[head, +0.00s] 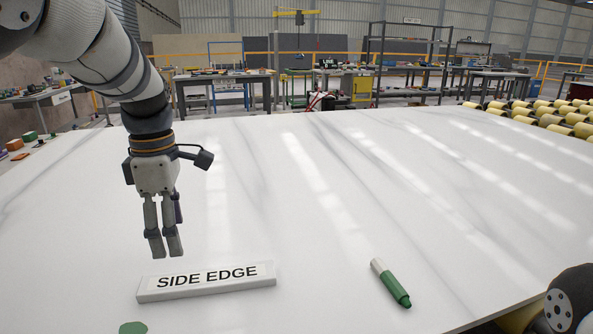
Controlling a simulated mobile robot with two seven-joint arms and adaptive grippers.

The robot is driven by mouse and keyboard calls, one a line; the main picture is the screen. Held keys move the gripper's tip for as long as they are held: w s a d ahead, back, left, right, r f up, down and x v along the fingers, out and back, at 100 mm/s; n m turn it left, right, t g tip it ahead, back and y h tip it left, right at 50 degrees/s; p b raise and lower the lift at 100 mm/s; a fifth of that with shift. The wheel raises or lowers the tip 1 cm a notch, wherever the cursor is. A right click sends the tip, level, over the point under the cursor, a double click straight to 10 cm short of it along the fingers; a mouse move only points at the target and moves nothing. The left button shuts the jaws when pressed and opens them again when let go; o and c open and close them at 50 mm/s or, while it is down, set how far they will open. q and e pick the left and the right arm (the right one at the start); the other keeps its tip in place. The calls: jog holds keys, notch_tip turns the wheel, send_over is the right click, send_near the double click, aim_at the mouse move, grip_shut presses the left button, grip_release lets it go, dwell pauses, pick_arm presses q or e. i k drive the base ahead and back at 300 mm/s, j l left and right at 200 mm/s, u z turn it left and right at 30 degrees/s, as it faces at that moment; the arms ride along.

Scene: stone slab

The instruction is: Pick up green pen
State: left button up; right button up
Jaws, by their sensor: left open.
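The green pen (391,284) lies on the white stone slab (330,190), right of the sign. It has a white end pointing up-left and a dark green end pointing down-right. My left gripper (166,248) points down on the left side of the slab, behind the sign. Its fingers are open and hold nothing. It is well to the left of the pen and apart from it. A dark, round part of my right arm shows at the lower right corner, but the right gripper's fingers are not visible.
A white "SIDE EDGE" sign (206,281) lies near the front, between my left gripper and the pen. A green round patch (133,327) is at the bottom edge. Yellow rollers (548,110) stand beyond the slab at the right. The slab's middle is clear.

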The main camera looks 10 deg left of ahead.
aim_at(394, 285)
jog(key=k+l, duration=1.15)
jog(key=k, duration=0.05)
